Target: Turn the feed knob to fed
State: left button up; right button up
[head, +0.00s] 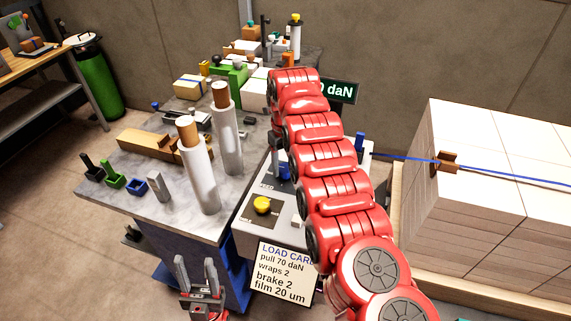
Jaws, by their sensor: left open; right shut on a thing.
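The yellow feed knob (262,205) sits on a dark plate on the grey front panel (286,232) of the machine. The word FEED shows above it; the lettering at its lower left is too small to read surely, and I cannot tell which way the knob points. My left gripper (196,265) is at the bottom, below and left of the knob, its two grey fingers upright, apart and empty.
A load card (281,273) hangs below the panel. Two film rolls (198,175) stand on the marble worktop (133,188) at left. A wrapped ream stack (480,165) with a blue strap (405,158) stands at right. A tension display (341,91) is partly covered by my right arm.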

aim_at(286, 167)
dwell(0.3)
jog(key=o, duration=1.4)
jog(key=shift+c, duration=0.2)
jog(key=shift+w+r, duration=0.1)
jog(key=shift+r, duration=0.45)
notch_tip(286, 167, up, 5)
jog(key=shift+d+f+p, duration=0.1)
jog(key=shift+p, duration=1)
notch_tip(286, 167, up, 12)
jog(key=p, duration=1.1)
jog(key=shift+f, duration=0.25)
